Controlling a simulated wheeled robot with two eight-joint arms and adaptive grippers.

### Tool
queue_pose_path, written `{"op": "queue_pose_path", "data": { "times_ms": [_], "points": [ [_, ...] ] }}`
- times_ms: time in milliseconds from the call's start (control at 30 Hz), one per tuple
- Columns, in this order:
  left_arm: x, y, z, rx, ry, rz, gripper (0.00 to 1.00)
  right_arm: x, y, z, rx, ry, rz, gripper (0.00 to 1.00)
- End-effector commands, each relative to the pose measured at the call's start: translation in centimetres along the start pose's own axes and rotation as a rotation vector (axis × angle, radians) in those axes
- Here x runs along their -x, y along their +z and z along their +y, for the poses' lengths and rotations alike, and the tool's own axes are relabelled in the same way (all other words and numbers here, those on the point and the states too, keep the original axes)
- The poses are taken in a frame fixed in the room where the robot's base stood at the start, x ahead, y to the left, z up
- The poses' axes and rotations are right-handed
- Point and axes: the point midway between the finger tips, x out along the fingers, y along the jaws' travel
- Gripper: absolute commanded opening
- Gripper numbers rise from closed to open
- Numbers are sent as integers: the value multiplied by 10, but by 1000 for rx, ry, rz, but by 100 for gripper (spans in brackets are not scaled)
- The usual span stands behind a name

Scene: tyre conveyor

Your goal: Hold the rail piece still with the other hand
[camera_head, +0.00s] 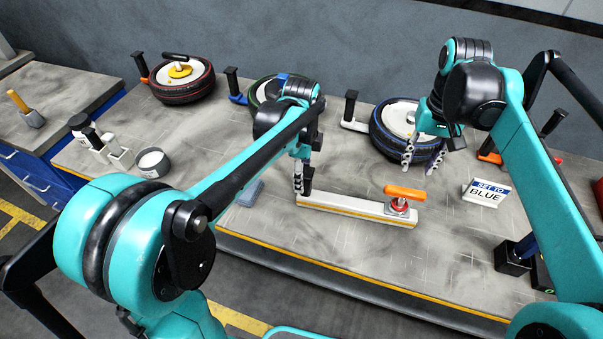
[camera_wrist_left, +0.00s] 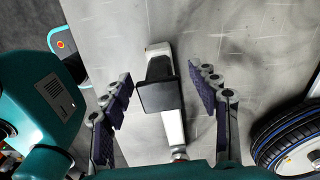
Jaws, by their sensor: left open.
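The rail piece (camera_head: 345,207) is a long white bar lying on the grey worktop, with an orange handle (camera_head: 404,192) on a red base at its right end. A black upright block (camera_head: 307,178) stands at its left end. My left gripper (camera_head: 301,182) is at that end. In the left wrist view, my left gripper (camera_wrist_left: 162,84) is open, with its fingers apart on both sides of the black block (camera_wrist_left: 159,96); gaps show on each side. My right gripper (camera_head: 419,166) is open and empty, in front of the blue-striped tyre (camera_head: 385,145), above and behind the orange handle.
A sign (camera_head: 486,192) reading "SET TO BLUE" stands right of the rail. A red-striped tyre (camera_head: 182,90) is at the back left; another is partly hidden behind my left arm. The worktop front is mostly clear.

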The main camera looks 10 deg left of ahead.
Motion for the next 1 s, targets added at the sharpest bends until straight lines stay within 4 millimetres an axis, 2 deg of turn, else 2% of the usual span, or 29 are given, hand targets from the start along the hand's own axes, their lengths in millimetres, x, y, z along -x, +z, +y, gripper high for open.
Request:
{"op": "queue_pose_path", "data": {
  "times_ms": [500,700,933,1000],
  "points": [
    [-70,4,0,-17,1,-14,60,0,0,0,0,0,0,34],
    [-82,5,1,-16,1,-14,60,0,0,0,0,0,0,34],
    [-82,5,1,-16,1,-14,60,0,0,0,0,0,0,34],
    [-82,5,1,-16,1,-14,42,0,0,0,0,0,0,34]
  ]
}}
